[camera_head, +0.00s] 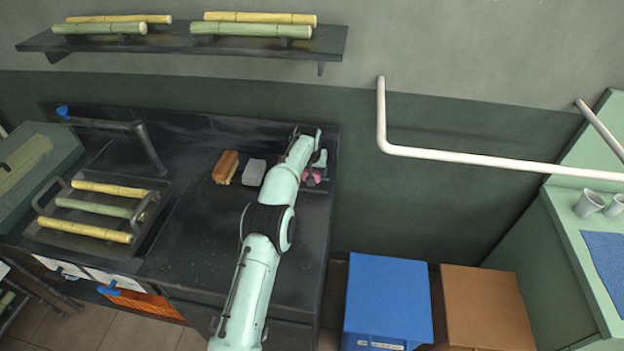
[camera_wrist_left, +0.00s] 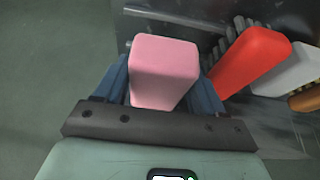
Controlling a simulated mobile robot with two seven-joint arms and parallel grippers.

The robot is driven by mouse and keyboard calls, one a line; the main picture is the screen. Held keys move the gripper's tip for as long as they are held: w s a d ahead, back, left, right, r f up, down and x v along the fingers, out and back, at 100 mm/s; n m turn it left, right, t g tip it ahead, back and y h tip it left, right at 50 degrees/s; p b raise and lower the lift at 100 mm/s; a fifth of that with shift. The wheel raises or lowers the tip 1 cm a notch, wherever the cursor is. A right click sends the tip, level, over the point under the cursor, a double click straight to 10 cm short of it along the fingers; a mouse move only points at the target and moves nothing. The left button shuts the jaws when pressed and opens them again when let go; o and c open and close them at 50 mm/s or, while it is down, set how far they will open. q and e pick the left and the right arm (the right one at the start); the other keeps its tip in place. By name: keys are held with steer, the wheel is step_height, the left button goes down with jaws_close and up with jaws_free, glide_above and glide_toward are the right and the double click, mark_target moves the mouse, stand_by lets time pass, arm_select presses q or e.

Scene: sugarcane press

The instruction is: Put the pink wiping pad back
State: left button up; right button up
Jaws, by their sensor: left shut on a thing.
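The pink wiping pad (camera_wrist_left: 164,72) is held between the two blue fingers of my left gripper (camera_wrist_left: 161,88). In the head view, a little of the pink pad (camera_head: 309,177) shows by my left gripper (camera_head: 315,174), at the right end of the dark counter. Much of it is hidden there by my arm. Whether the pink pad touches a surface below, I cannot tell. My right gripper is not in view.
A tray (camera_head: 88,240) with cane pieces lies further left. A blue bin (camera_head: 388,295) and a brown box (camera_head: 485,305) stand on the floor right of the counter.

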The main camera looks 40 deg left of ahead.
mark_target(312, 189)
arm_select(q)
step_height(312, 189, down, 4)
steer(key=shift+b, duration=0.3)
steer(key=shift+r, duration=0.1)
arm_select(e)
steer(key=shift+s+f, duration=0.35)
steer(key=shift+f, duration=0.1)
arm_select(q)
steer(key=shift+f, duration=0.3)
steer(key=shift+f, duration=0.35)
steer(key=o, duration=1.1)
